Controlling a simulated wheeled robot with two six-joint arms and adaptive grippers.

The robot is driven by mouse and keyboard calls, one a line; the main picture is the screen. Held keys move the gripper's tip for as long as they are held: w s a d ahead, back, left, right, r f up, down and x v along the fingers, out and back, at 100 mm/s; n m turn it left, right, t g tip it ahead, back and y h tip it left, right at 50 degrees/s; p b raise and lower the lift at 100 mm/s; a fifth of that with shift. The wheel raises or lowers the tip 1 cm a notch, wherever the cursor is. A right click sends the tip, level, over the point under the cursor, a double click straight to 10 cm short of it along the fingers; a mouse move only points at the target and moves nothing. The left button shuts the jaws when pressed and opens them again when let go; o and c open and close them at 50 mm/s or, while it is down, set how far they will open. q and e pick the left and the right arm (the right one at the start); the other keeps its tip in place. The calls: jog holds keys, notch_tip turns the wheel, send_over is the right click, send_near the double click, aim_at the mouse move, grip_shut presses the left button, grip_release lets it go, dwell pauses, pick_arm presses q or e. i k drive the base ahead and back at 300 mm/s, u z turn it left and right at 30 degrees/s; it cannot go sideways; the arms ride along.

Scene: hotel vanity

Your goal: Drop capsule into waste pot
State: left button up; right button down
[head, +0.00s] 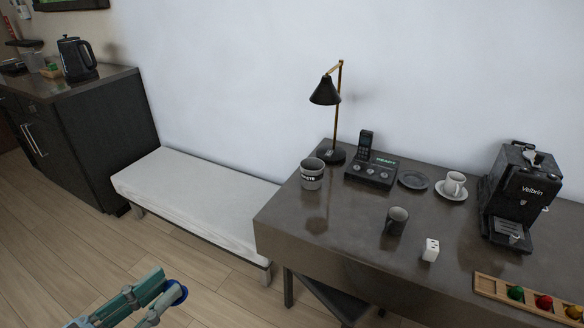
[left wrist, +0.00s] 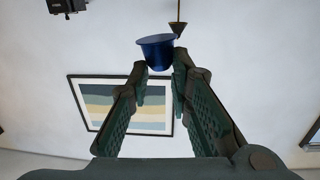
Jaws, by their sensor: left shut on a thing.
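My left gripper (head: 160,301) is low at the bottom left of the head view, in front of the bench and over the floor. It is shut on a blue capsule (head: 174,293). In the left wrist view the blue capsule (left wrist: 157,51) sits between the fingertips (left wrist: 161,70). The waste pot (head: 312,173), a grey pot with a dark band of lettering, stands at the left end of the vanity top, well apart from the gripper. My right gripper is in neither view.
The vanity top (head: 283,215) holds a lamp (head: 325,95), a phone dock (head: 371,171), a dark mug (head: 396,220), a white cup (head: 454,183), a coffee machine (head: 522,195) and a wooden capsule tray (head: 490,289). A white bench (head: 195,195) stands left of it.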

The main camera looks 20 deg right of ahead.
aim_at(311, 184)
jog(key=i, duration=0.65)
jog(key=z, duration=2.3)
